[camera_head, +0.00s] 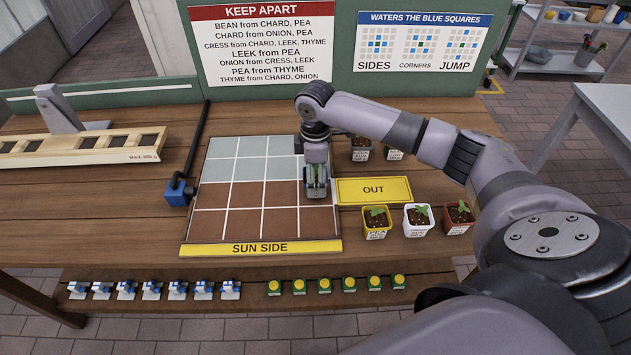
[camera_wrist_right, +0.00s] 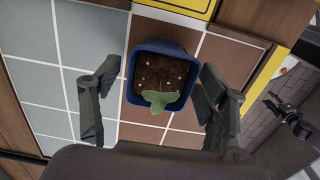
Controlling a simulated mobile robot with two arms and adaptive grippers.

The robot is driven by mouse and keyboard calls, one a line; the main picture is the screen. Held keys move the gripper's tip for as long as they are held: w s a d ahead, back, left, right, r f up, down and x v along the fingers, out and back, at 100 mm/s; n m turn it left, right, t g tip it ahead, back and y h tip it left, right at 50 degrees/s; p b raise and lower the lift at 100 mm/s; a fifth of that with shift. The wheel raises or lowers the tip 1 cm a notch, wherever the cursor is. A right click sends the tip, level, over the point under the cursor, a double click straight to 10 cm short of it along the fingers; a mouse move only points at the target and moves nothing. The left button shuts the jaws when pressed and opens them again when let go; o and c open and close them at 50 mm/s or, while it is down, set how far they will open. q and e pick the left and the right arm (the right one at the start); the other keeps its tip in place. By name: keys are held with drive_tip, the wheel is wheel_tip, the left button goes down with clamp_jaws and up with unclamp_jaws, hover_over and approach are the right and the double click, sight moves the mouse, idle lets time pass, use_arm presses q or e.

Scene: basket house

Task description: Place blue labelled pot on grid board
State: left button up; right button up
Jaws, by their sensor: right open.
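The blue pot (camera_wrist_right: 128,88) with dark soil and a green seedling is between the fingers of my right gripper (camera_wrist_right: 160,75) in the right wrist view. The fingers are open, with a gap on each side of the pot. In the head view my right gripper (camera_head: 317,192) points down over the rightmost column of the grid board (camera_head: 240,194), in its brown part, and hides most of the pot. The pot appears to stand on the board. Its label is not readable. A small dark jointed shape at the right wrist view's right edge looks like my left gripper (camera_wrist_right: 293,117).
A yellow OUT plate (camera_head: 373,190) lies right of the board. Yellow (camera_head: 376,232), white (camera_head: 418,230) and red (camera_head: 457,229) pots stand in front of it; more pots stand behind it. A black rod with a blue block (camera_head: 178,193) is left of the board.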

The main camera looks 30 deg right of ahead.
wheel_tip(320, 180, up, 10)
drive_tip(key=shift+f, duration=0.25)
idle(0.5)
